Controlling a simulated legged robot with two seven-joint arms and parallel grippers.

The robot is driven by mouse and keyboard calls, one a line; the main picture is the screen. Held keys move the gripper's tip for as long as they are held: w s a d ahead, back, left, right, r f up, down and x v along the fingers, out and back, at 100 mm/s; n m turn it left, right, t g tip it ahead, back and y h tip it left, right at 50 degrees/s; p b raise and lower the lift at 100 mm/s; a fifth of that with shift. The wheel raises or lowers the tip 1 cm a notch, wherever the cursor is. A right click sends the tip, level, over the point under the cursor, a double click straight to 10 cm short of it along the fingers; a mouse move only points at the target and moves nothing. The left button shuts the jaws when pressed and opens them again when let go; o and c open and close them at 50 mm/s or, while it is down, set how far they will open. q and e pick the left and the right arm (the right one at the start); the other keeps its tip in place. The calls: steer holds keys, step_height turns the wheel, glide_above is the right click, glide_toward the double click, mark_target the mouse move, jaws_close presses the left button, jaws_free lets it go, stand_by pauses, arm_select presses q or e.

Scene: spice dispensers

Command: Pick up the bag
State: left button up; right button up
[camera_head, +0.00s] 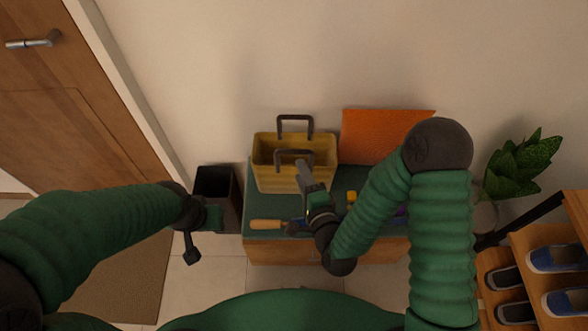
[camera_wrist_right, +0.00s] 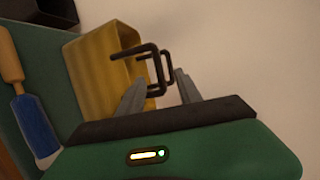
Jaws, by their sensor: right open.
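The bag is a yellow box-shaped tote (camera_head: 265,180) with two dark handles, upright on the green-topped bench in the head view. It also shows in the right wrist view (camera_wrist_right: 95,75), tilted by the camera angle. My right gripper (camera_head: 305,172) is at the bag's front side, by the near handle (camera_head: 293,153). In the right wrist view its two grey fingers (camera_wrist_right: 158,92) are apart, with the dark handle between or just beyond them; contact is unclear. My left gripper (camera_head: 195,232) hangs left of the bench, away from the bag; its jaw opening is unclear.
A plant (camera_head: 515,165) and a shoe rack (camera_head: 540,250) are at right.

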steer(key=d+b+x, duration=0.1)
steer(key=b+x, duration=0.6)
steer(key=x, duration=0.6)
steer(key=shift+f+b, duration=0.35)
arm_select(q)
steer(key=s+x, duration=0.2)
steer(key=x, duration=0.7)
steer(key=shift+d+f, duration=0.25)
steer(key=shift+f, duration=0.05)
arm_select(e)
steer(key=shift+c, duration=0.2)
arm_select(q)
steer(key=shift+w, duration=0.1)
arm_select(e)
jaws_close()
